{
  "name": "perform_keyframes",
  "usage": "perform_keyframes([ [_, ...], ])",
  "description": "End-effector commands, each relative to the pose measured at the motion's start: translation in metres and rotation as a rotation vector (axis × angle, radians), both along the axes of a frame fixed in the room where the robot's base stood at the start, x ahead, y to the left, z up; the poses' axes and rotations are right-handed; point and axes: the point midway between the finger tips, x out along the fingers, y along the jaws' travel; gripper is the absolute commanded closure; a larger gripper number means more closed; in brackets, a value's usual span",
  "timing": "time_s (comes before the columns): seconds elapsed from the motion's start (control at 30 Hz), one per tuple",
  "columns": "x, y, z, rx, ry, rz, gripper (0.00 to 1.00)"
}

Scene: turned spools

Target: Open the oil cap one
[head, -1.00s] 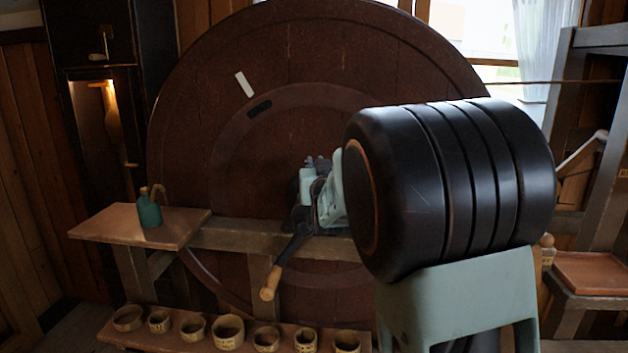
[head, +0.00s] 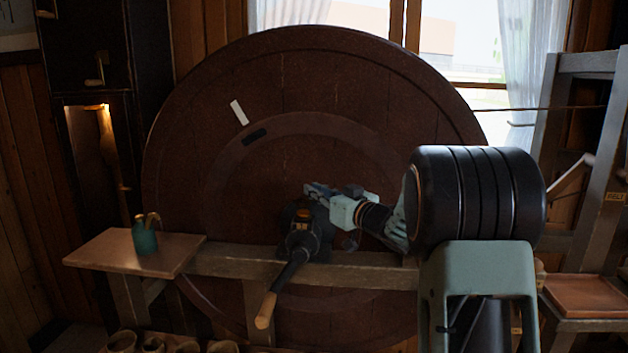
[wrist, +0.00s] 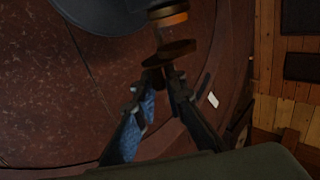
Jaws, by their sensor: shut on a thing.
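My gripper (head: 320,190) is over the hub at the middle of the big dark red wheel (head: 200,150). In the wrist view my gripper (wrist: 161,76) has its fingers shut on a round brown-brass cap (wrist: 179,48), which I take to be the oil cap. A brass fitting with an orange band (wrist: 169,14) is beyond the cap, with a visible gap between them and a dim thin piece in that gap. In the head view an orange-brown spot (head: 303,213) on the dark hub is just below my gripper. The cap itself is too small to make out there.
A wooden beam (head: 230,263) crosses before the wheel. A green oil can (head: 145,238) stands on the left shelf (head: 105,250). A wooden frame (head: 590,190) stands at right.

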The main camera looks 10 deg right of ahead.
Motion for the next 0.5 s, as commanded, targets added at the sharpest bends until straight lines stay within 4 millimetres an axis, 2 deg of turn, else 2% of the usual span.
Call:
perform_keyframes([
  [0.03,0.0022,-0.0045,0.0079,0.001,0.003,0.033,1.0],
  [0.5,0.0102,-0.0089,0.0042,0.001,-0.002,0.329,1.0],
])
